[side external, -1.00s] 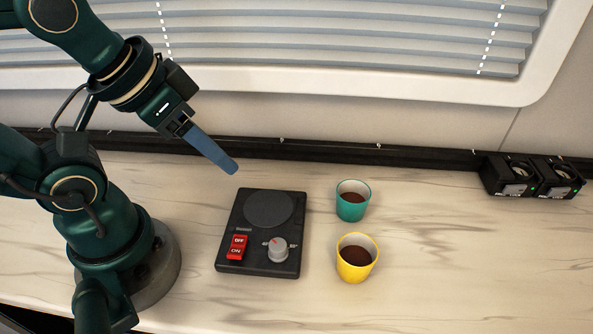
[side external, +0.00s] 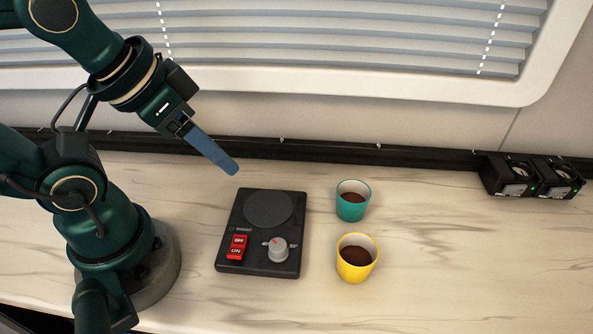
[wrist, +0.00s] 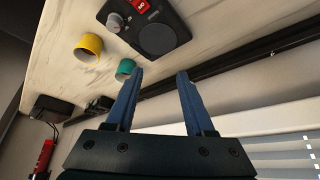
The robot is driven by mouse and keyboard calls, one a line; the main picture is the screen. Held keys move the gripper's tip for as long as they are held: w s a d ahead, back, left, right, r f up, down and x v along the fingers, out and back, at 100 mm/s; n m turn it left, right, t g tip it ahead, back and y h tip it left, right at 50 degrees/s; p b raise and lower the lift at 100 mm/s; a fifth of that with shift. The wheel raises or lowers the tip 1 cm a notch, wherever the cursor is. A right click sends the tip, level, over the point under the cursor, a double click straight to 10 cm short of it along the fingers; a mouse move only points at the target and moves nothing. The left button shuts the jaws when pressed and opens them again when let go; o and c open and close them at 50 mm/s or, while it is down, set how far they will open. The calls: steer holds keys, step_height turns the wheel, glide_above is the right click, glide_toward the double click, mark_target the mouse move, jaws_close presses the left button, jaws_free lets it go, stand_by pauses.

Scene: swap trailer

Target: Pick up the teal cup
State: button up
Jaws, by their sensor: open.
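The teal cup (side external: 352,206) stands upright on the counter, right of the black hot plate, with dark brown contents. It also shows in the wrist view (wrist: 125,70), just beyond the tip of the left finger in the picture. My gripper (side external: 234,168) is in the air above and behind the hot plate, left of the cup and apart from it. In the wrist view its two blue fingers (wrist: 160,76) are spread with nothing between them.
A yellow cup (side external: 355,263) with dark contents stands just in front of the teal cup. The black hot plate (side external: 226,257) has a red switch (side external: 237,247) and a grey knob (side external: 278,250). Black fan units (side external: 513,178) sit at the back right.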

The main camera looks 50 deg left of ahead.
steer(key=o, duration=0.6)
steer(key=shift+c, duration=0.2)
